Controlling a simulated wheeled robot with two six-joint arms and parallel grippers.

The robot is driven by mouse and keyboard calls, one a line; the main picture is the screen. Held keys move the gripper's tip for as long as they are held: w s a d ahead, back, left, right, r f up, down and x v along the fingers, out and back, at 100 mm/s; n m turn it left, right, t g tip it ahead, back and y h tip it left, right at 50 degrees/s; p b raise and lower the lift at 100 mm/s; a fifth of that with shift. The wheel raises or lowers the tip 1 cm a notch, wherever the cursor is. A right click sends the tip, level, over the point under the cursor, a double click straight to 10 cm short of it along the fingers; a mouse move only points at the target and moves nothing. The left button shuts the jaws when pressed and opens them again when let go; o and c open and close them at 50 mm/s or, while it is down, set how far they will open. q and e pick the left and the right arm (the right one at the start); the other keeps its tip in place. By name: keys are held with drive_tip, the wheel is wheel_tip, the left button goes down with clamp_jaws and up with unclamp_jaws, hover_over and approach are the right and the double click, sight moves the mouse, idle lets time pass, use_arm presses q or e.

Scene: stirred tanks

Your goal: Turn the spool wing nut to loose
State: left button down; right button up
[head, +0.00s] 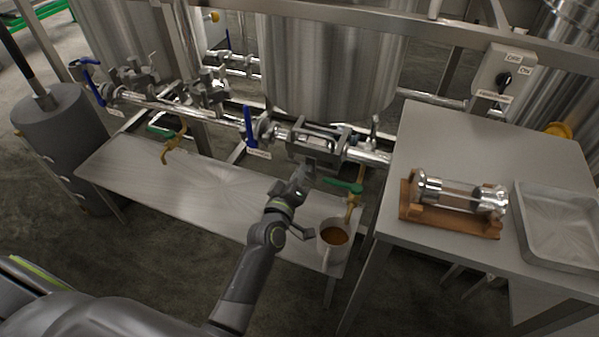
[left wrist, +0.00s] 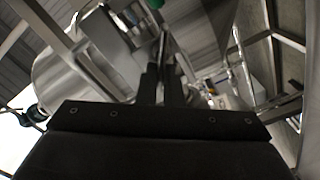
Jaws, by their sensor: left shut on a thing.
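The pipe run in front of the large steel tank carries a short spool section (head: 318,141) with clamps at its ends. My left gripper (head: 312,163) reaches up to this section from below and covers part of it. In the left wrist view the two dark fingers (left wrist: 160,82) are close together at a thin metal piece, which looks like the spool wing nut; the fingers hide most of it. I cannot tell the nut's turn position. My right gripper is not in view.
A blue-handled valve (head: 249,127) is left of the spool. Below are a green-handled tap (head: 343,186) and a mug of brown liquid (head: 334,238) on the low bench (head: 205,195). The right table (head: 440,150) holds a glass-and-steel cylinder (head: 455,195) on wood and a tray (head: 560,258).

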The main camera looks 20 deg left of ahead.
use_arm(q)
drive_tip(key=shift+f+n, duration=0.25)
drive_tip(key=shift+n, duration=0.9)
drive_tip(key=shift+f+n, duration=0.3)
drive_tip(key=shift+n, duration=0.9)
drive_tip(key=shift+f+n, duration=0.25)
drive_tip(key=shift+n, duration=0.9)
drive_tip(key=c, duration=1.6)
unclamp_jaws()
drive_tip(key=shift+r, duration=0.1)
drive_tip(key=shift+c, duration=0.2)
drive_tip(key=shift+o, duration=0.4)
drive_tip(key=shift+d+r, duration=0.1)
drive_tip(key=shift+d, duration=0.1)
drive_tip(key=shift+a, duration=0.15)
